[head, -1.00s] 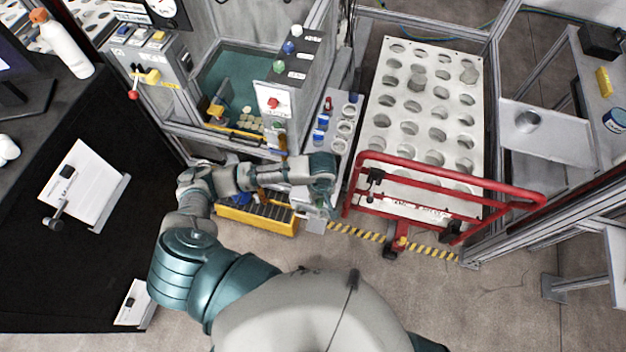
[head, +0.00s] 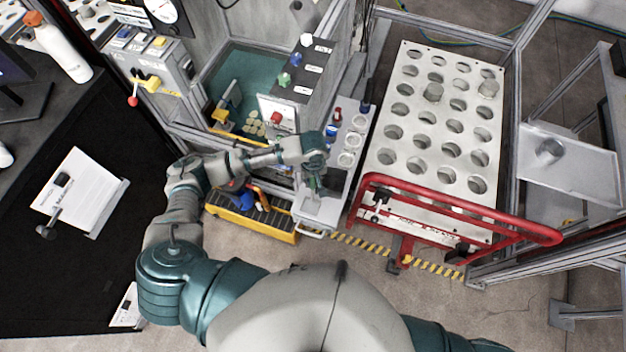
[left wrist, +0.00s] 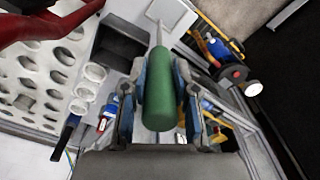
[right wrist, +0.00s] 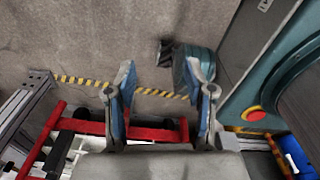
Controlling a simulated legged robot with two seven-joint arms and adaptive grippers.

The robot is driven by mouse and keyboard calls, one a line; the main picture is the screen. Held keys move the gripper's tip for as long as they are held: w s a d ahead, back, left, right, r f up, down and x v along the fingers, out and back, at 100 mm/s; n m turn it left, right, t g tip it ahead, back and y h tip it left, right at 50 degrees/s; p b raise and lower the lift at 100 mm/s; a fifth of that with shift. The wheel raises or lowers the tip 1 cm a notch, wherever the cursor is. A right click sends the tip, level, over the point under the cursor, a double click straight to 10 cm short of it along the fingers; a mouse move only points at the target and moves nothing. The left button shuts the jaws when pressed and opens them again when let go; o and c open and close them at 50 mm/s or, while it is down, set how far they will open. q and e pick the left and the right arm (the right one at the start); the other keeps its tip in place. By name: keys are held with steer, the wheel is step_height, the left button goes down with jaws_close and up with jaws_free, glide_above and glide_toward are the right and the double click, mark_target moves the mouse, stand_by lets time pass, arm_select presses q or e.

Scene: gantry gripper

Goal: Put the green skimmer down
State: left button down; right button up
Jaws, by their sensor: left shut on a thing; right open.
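The green skimmer (left wrist: 164,98) is in the left wrist view, its thick green handle between the fingers of my left gripper (left wrist: 161,64). Its thin shaft and pale flat end (left wrist: 172,12) point away from the gripper. In the head view my left gripper (head: 316,182) hangs over a grey holder (head: 318,212) with a dark recess, beside the ring-shaped cup holders. The skimmer is mostly hidden there, and I cannot tell whether its end touches anything. My right gripper (right wrist: 160,64) is open and empty in the right wrist view, above the floor and a red rail.
A yellow toolbox (head: 250,222) stands on the floor left of the holder. A white plate with round holes (head: 437,130) and a red guard rail (head: 460,215) are to the right. White cup rings (head: 349,142) and small bottles (head: 332,132) are behind the gripper.

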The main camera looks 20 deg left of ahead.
arm_select(q)
steer(key=shift+w+a+f, duration=0.1)
steer(key=shift+w+a, duration=0.4)
steer(key=shift+w, duration=0.15)
steer(key=f, duration=0.3)
steer(key=shift+a+f, duration=0.2)
steer(key=shift+f, duration=0.05)
steer(key=shift+d, duration=0.15)
steer(key=c, duration=0.9)
jaws_free()
steer(key=shift+s+d, duration=0.1)
steer(key=shift+d, duration=0.05)
steer(key=shift+a, duration=0.2)
arm_select(e)
steer(key=shift+w+a, duration=0.2)
steer(key=shift+w, duration=0.45)
arm_select(q)
step_height(320, 180, up, 12)
steer(key=shift+d+r, duration=0.1)
arm_select(e)
steer(key=shift+a+r, duration=0.25)
steer(key=shift+r, duration=0.1)
